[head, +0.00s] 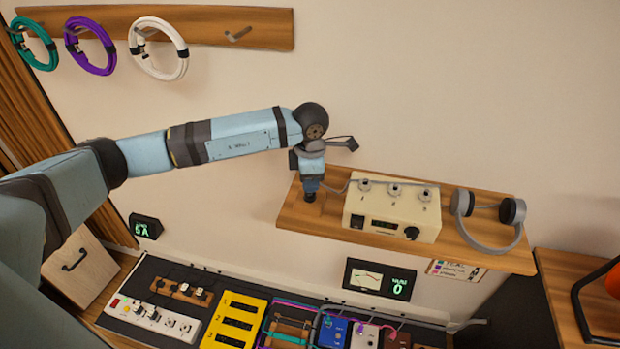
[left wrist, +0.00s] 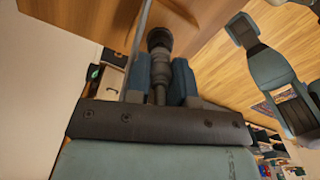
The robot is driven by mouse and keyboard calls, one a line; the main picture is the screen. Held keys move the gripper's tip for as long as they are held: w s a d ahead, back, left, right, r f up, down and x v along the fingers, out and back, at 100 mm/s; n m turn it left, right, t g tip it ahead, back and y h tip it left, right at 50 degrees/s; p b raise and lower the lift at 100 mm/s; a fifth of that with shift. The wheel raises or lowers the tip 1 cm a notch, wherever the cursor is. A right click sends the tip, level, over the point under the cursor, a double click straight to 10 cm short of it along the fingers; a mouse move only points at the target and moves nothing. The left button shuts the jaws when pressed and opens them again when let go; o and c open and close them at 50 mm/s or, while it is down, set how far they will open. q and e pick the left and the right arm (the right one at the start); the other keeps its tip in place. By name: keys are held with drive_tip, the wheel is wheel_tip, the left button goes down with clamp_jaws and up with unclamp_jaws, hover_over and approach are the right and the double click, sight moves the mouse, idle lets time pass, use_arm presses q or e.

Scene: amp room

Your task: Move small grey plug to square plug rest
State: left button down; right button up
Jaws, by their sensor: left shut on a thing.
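My left gripper (head: 310,184) points down over the left end of the wooden shelf (head: 291,218). It is shut on a small grey plug (left wrist: 159,72), which shows between the two blue fingers in the left wrist view, with a dark round end beyond them. In the head view the plug is mostly hidden by the gripper. A grey cable runs from near the gripper to the cream amp box (head: 391,211). I cannot tell for certain which thing is the square plug rest; a wooden holder with plugs (head: 182,290) stands on the desk below. My right gripper is not in view.
Below are a white power strip (head: 153,318), a yellow three-slot block (head: 235,322), pedals with coloured cables and a meter display (head: 380,279). Coiled cables (head: 158,48) hang on the wall rack.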

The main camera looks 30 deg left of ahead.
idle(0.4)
use_arm(q)
drive_tip(key=c, duration=0.9)
unclamp_jaws()
wheel_tip(320, 180, up, 14)
drive_tip(key=b, duration=0.2)
drive_tip(key=shift+f+b, duration=0.1)
drive_tip(key=shift+b, duration=0.25)
